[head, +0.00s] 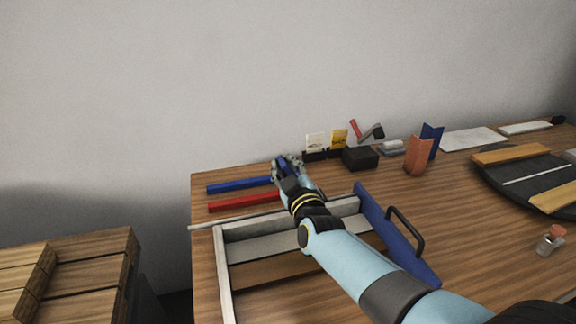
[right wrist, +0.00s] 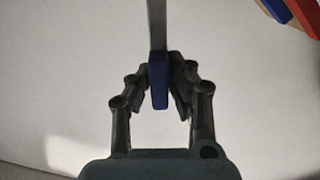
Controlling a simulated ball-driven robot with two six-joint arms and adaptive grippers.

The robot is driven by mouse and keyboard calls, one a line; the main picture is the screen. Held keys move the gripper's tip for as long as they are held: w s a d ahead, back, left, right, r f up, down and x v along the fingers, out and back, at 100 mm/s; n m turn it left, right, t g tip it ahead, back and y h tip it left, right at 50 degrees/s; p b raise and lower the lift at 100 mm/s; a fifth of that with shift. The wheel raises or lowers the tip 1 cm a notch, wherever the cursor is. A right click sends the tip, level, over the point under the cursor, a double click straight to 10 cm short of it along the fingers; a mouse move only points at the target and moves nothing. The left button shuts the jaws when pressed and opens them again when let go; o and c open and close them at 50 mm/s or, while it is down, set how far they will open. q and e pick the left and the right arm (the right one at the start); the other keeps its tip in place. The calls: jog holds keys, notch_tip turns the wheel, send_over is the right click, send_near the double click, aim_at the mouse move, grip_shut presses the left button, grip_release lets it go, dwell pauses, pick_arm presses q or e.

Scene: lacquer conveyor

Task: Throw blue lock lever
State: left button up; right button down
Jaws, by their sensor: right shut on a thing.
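The blue lock lever shows in the right wrist view as a blue grip (right wrist: 158,88) with a flat grey shaft (right wrist: 157,25) running up from it. My right gripper (right wrist: 164,75) is shut on the blue grip, one finger on each side. In the head view my right gripper (head: 283,164) is beyond the tray's far edge, near the back of the table, and mostly hides the lever. My left gripper is not in view.
A blue bar (head: 238,185) and a red bar (head: 240,202) lie left of my gripper. A tray (head: 222,270) with a blue, black-handled end panel (head: 400,240) lies under my right arm. A red-handled lever (head: 355,129) and a black box (head: 360,158) stand right of the gripper.

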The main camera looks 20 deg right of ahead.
jog(key=shift+f, duration=0.15)
jog(key=c, duration=1.3)
grip_release()
jog(key=shift+a, duration=0.1)
jog(key=s, duration=1.2)
jog(key=shift+a, duration=0.35)
